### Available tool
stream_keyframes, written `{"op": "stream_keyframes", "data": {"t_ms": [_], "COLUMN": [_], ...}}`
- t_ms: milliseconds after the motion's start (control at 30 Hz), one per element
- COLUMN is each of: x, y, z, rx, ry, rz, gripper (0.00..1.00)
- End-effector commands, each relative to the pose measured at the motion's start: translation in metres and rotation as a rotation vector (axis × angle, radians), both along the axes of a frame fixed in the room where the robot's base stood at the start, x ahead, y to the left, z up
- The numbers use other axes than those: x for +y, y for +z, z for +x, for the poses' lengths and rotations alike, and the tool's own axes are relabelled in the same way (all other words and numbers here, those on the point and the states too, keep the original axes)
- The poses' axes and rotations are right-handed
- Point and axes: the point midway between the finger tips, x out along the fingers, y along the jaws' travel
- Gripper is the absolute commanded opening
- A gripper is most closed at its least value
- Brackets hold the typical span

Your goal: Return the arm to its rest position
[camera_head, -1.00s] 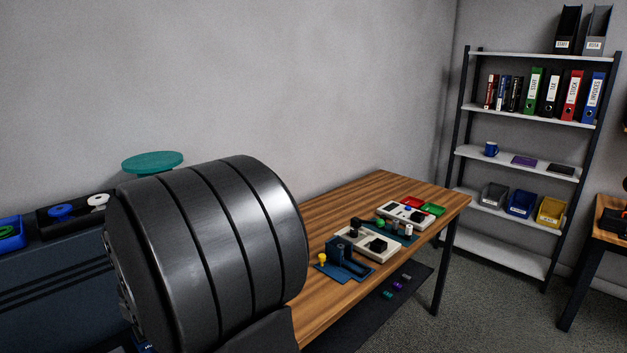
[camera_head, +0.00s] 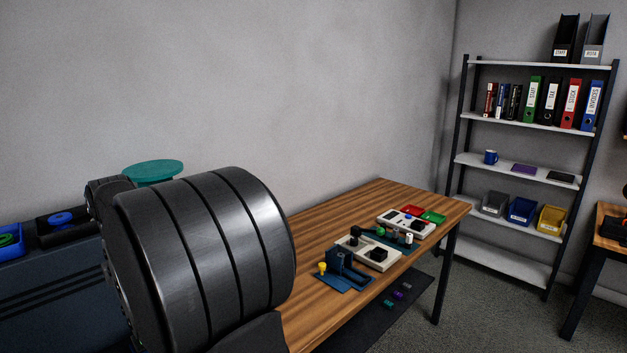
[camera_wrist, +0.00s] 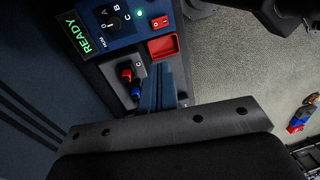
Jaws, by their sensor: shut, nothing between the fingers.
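My gripper (camera_wrist: 159,70) shows in the wrist view as two slim blue-grey fingers close together, reaching up from a dark bolted bar. They are shut with nothing between them. Behind and beside the fingers is a blue control panel (camera_wrist: 113,38) with a lit READY display, a dial, a green light and a red switch. In the head view a big dark ribbed link of my arm fills the lower left and hides part of the table; my gripper is not visible there.
A wooden table (camera_head: 330,235) carries cream devices (camera_head: 372,257), a blue fixture (camera_head: 340,268) and red and green trays. A shelf (camera_head: 520,170) stands at the back right. A dark cabinet (camera_head: 50,290) is at left. The wrist view shows a red tray (camera_wrist: 164,46) and open floor (camera_wrist: 240,65).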

Motion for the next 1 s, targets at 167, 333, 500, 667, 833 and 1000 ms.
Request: {"op": "stream_keyframes", "data": {"t_ms": [167,333,500,667,833,1000], "x": [0.0,0.0,0.014,0.058,0.109,0.15], "y": [0.0,0.0,0.003,0.016,0.035,0.055], "z": [0.0,0.0,-0.011,-0.05,-0.11,-0.181], "rx": [0.0,0.0,-0.023,-0.096,-0.174,-0.217], "ry": [0.0,0.001,0.008,0.02,0.028,0.032], "rz": [0.0,0.0,0.011,0.064,0.159,0.277], "gripper": [0.29,0.63,0.96,1.0,1.0,1.0]}}
